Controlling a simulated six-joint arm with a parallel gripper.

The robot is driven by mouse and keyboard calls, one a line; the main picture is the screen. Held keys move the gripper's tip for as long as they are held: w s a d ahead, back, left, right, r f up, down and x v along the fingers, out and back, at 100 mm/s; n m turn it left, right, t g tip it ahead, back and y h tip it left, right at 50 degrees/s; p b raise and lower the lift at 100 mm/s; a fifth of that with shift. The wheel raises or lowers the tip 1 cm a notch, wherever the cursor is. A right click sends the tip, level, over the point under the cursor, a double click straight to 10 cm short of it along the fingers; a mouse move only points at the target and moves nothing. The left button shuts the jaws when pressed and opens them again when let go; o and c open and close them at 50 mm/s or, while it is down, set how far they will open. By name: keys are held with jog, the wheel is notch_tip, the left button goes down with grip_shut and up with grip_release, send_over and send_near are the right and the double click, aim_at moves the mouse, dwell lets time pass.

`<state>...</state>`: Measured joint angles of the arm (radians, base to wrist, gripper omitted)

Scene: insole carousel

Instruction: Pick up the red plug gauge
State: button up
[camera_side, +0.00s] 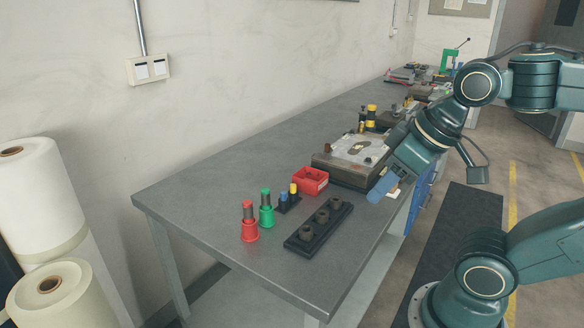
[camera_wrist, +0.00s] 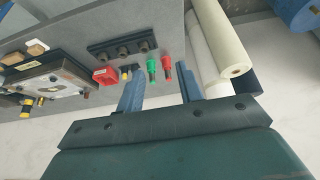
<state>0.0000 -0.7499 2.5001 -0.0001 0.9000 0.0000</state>
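The red plug gauge (camera_side: 249,232) stands upright on the grey bench, with a red flared base, a dark grey middle and a red top. It also shows in the wrist view (camera_wrist: 168,71), beyond my fingers. The green plug gauge (camera_side: 266,214) stands close beside it, at its right in the side view. My gripper (camera_side: 378,192) is up near the bench's right edge, well apart from the red gauge. In the wrist view its two blue fingers (camera_wrist: 158,70) are spread with nothing held between them.
A black block with several dark sockets (camera_side: 297,242) lies near the front edge. A metal fixture (camera_side: 342,172) is further back. Bench left of the red gauge is clear.

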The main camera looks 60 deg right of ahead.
jog(key=shift+o, duration=1.3)
jog(key=w+r+m+g, duration=0.35)
jog(key=w+m, duration=0.65)
jog(key=w, duration=0.6)
jog(key=w+f+m+g, duration=0.1)
jog(key=w+f+m, duration=0.3)
jog(key=w, duration=0.4)
jog(key=w+d+f+m+g, duration=0.1)
jog(key=w+f+m, duration=0.4)
jog(key=w, duration=0.4)
jog(key=shift+f+m, duration=0.2)
jog(key=shift+m, duration=0.4)
